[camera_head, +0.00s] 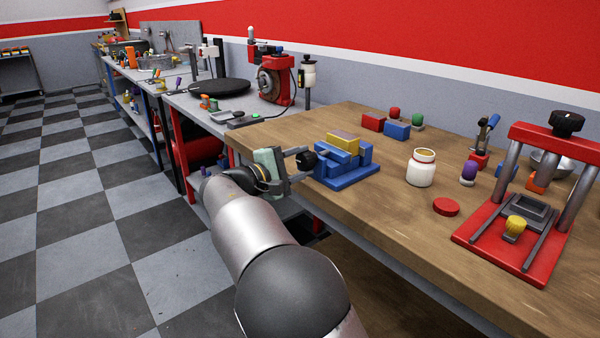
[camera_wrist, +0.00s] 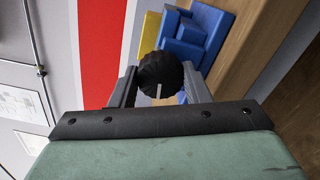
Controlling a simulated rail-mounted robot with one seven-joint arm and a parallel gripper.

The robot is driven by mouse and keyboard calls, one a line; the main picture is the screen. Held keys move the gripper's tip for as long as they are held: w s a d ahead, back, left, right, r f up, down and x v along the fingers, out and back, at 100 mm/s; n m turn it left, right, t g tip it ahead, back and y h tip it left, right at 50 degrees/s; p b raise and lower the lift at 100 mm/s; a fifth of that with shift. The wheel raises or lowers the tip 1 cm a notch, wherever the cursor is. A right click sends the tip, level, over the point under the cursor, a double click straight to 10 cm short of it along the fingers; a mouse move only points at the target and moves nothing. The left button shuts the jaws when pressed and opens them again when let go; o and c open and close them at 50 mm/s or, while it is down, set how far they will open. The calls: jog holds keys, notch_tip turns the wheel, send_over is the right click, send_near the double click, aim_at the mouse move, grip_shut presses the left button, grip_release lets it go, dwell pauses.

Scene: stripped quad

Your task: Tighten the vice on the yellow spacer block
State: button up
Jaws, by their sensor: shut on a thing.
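The blue vice (camera_head: 345,178) stands near the left front edge of the wooden table, and it also shows at the top of the wrist view (camera_wrist: 197,35). The yellow spacer block (camera_head: 343,142) sits between its jaws; part of it shows in the wrist view (camera_wrist: 150,36). I cannot tell whether both jaws touch the block. A black round knob (camera_head: 306,161) with a white mark is at the vice's near-left end. My gripper (camera_wrist: 160,88) is shut on this knob (camera_wrist: 161,72), one finger on each side.
A white jar (camera_head: 421,168) and a red lid (camera_head: 446,206) stand right of the vice. Red (camera_head: 373,121) and blue (camera_head: 397,131) blocks lie behind it. A red press frame (camera_head: 515,235) is at the right. Bare tabletop lies between the vice and jar.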

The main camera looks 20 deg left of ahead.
jog(key=shift+m+b, duration=0.35)
jog(key=shift+m, duration=0.15)
jog(key=o, duration=1)
jog(key=shift+s+a, duration=0.1)
jog(key=p+v, duration=0.1)
jog(key=v, duration=1.6)
jog(key=shift+p, duration=0.4)
jog(key=shift+a, duration=0.1)
